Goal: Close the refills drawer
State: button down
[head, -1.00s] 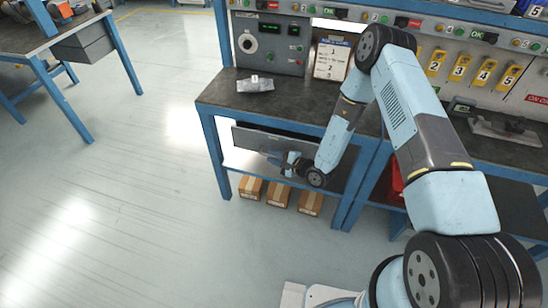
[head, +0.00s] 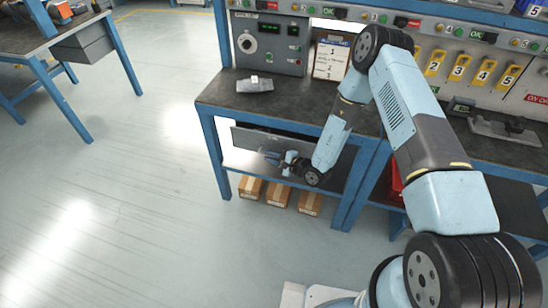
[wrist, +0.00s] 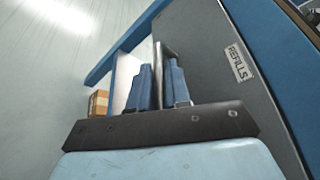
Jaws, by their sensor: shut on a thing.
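The refills drawer (head: 250,138) is a grey drawer under the left part of the bench, seen at a slant in the head view. In the wrist view its grey front (wrist: 215,85) fills the right side and carries a white REFILLS label (wrist: 238,62). My gripper (head: 268,155) is at the drawer front, below the bench top. How far the drawer stands out is hard to tell.
The bench top (head: 310,108) above holds a grey metal part (head: 255,86) and a clipboard (head: 331,58). Several cardboard boxes (head: 279,195) stand below. A blue bench leg (head: 213,155) is at the left. The floor in front and left is clear.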

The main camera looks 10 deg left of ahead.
aim_at(275, 149)
jog(key=shift+f, duration=0.1)
jog(key=shift+w+d, duration=0.2)
jog(key=shift+w, duration=1.85)
jog(key=c, duration=1.4)
grip_release()
jog(key=shift+c, duration=0.2)
jog(key=shift+d, duration=0.1)
jog(key=v, duration=1.3)
jog(key=shift+d, duration=0.3)
